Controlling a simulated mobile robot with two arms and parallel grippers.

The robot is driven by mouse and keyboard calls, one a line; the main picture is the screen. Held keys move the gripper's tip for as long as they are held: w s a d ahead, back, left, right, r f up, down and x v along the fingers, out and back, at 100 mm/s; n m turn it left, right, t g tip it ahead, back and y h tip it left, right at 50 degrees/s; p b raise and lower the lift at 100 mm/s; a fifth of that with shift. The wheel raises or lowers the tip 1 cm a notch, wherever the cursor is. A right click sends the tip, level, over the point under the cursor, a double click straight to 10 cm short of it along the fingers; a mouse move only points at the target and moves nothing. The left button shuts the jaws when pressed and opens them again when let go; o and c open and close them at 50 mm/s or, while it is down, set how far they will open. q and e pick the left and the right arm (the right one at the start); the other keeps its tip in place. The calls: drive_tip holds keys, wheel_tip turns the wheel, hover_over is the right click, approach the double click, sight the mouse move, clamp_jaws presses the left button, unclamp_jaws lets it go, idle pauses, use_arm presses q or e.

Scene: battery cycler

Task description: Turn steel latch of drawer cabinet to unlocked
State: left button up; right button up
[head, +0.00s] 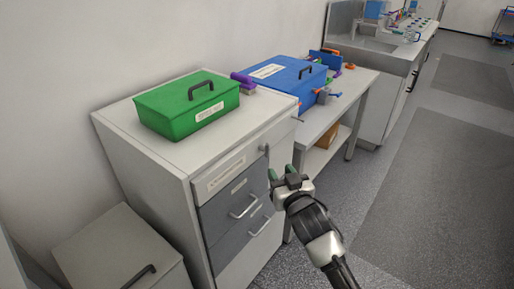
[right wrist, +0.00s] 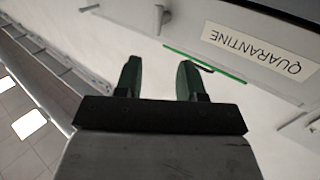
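The drawer cabinet (head: 155,165) has a white top drawer and grey drawers below. The small steel latch (head: 264,147) is on the upper right of its front. In the right wrist view, which is upside down, a small metal piece that looks like the latch (right wrist: 160,17) shows at the top, left of the QUARANTINE label (right wrist: 258,48). My right gripper (head: 284,174) is in front of the cabinet, a little below and right of the latch. In the right wrist view its green fingertips (right wrist: 159,75) are apart with nothing between them. They do not appear to touch the latch. My left gripper is not in view.
A green box (head: 187,105) stands on the cabinet top. A workbench (head: 322,122) with a blue box (head: 285,82) and small coloured parts stands just right of the cabinet. A lower grey cabinet (head: 110,245) is at the lower left. The floor (head: 400,190) at the right is free.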

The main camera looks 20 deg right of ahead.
sight(267, 149)
drive_tip(key=w, duration=0.9)
drive_tip(key=shift+a+p, duration=0.15)
drive_tip(key=shift+p, duration=0.2)
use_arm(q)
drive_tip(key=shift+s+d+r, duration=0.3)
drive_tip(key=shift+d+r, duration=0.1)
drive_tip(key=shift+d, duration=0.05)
use_arm(e)
drive_tip(key=shift+w, duration=0.65)
drive_tip(key=shift+c, duration=0.3)
drive_tip(key=shift+a, duration=0.1)
clamp_jaws()
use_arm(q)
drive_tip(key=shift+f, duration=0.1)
